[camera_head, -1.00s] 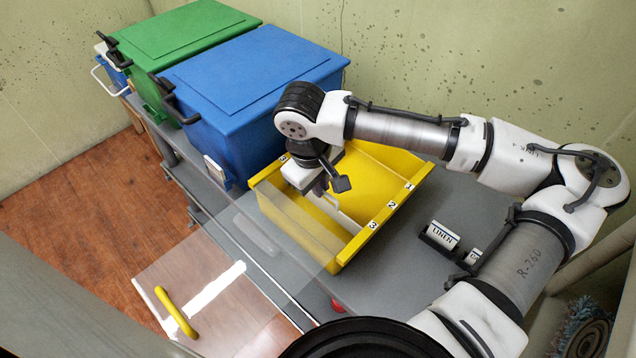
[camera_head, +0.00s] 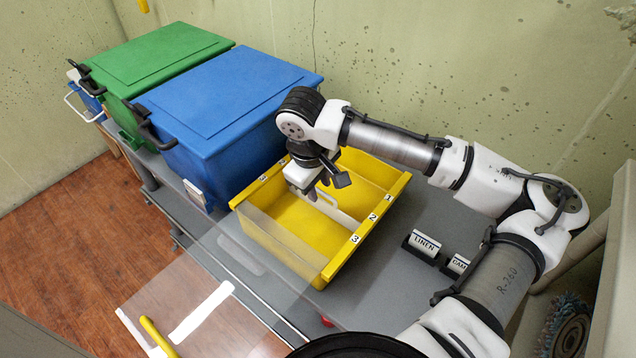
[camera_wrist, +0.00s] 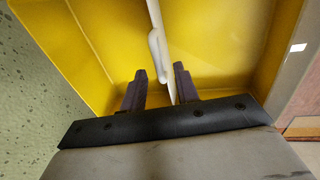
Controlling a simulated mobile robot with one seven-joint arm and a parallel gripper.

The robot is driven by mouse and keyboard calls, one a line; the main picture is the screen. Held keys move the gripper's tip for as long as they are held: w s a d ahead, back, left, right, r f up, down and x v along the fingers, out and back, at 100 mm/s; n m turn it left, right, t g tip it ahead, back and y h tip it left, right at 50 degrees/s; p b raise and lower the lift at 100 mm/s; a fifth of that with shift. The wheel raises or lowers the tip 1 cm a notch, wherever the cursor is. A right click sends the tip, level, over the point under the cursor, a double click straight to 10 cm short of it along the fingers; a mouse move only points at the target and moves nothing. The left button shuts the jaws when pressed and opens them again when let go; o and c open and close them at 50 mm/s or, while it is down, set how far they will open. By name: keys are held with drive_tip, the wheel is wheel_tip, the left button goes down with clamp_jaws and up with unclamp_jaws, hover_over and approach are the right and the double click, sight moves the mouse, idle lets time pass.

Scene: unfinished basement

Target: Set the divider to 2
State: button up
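The yellow bin (camera_head: 258,247) is open, with 1, 2 and 3 marked along its right rim; the left rim also bears marks. A thin white divider (camera_head: 342,215) stands across it, its right end between the 2 and 3 marks. My gripper (camera_head: 312,192) reaches down into the bin over the divider. In the wrist view the divider (camera_wrist: 152,12), with a raised white grip, runs between my fingertips (camera_wrist: 160,73). The fingers are apart, with a gap at the left finger; the divider lies close against the right one, contact unclear.
A blue lidded bin (camera_head: 225,88) and a green lidded bin (camera_head: 150,65) stand left of the yellow one. A clear panel with a yellow handle (camera_head: 157,338) extends in front. A LINEN label holder (camera_head: 424,246) sits on the grey bench (camera_head: 395,280) at right.

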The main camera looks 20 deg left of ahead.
wheel_tip(320, 180, up, 14)
drive_tip(key=s, duration=0.2)
drive_tip(key=shift+s+a+f+b, duration=0.25)
drive_tip(key=shift+a+b, duration=0.1)
drive_tip(key=shift+a, duration=0.1)
